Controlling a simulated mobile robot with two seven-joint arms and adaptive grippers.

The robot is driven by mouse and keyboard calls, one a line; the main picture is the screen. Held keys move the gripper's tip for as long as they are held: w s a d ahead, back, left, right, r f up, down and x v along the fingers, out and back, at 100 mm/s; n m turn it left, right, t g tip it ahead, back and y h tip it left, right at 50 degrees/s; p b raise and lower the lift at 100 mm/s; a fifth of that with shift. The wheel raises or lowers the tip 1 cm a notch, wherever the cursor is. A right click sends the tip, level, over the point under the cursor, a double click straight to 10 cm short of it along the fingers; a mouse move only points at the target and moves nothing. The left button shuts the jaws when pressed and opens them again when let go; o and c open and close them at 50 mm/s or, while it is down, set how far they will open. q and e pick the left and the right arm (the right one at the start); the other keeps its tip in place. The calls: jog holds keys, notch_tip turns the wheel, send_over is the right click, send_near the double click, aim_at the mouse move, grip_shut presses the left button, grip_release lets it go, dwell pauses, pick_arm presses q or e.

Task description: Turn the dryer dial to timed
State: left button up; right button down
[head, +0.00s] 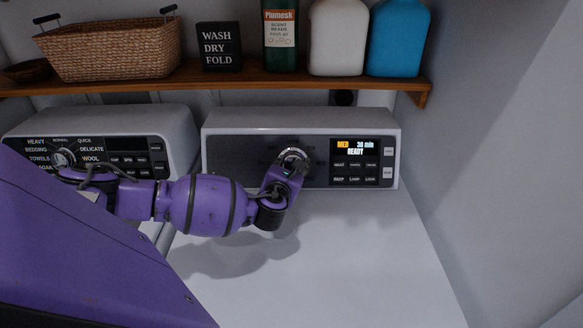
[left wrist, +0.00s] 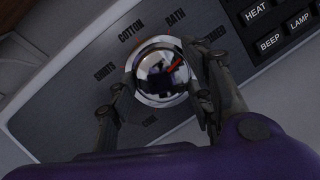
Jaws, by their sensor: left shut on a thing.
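The dryer dial (left wrist: 160,72) is a round chrome knob with a red pointer mark. In the left wrist view the mark points up and right, toward the label ending in "MED", whose start is hidden by a finger. Other labels around it include COTTON and BATH. In the head view the dial (head: 293,154) shows just past my gripper. My left gripper (left wrist: 160,98) has one finger on each side of the dial and is shut on it; it also shows in the head view (head: 288,168). My right gripper is not in view.
The dryer panel (head: 235,150) has a lit display (head: 356,148) reading "MED 30 min READY" and buttons at right. The washer panel (head: 165,122) is at left, behind my arm. A wooden shelf (head: 230,82) above holds a basket (head: 110,50), a sign and bottles. A wall closes the right.

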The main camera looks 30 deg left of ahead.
pick_arm(q)
jog(key=shift+a+r+m+h, duration=0.15)
jog(key=shift+m+h, duration=0.15)
jog(key=shift+m, duration=0.7)
jog(key=o, duration=1.1)
jog(key=shift+s, duration=0.15)
jog(key=v, duration=1.1)
jog(key=shift+s+r, duration=0.2)
jog(key=shift+s, duration=0.05)
jog(key=shift+f, duration=0.1)
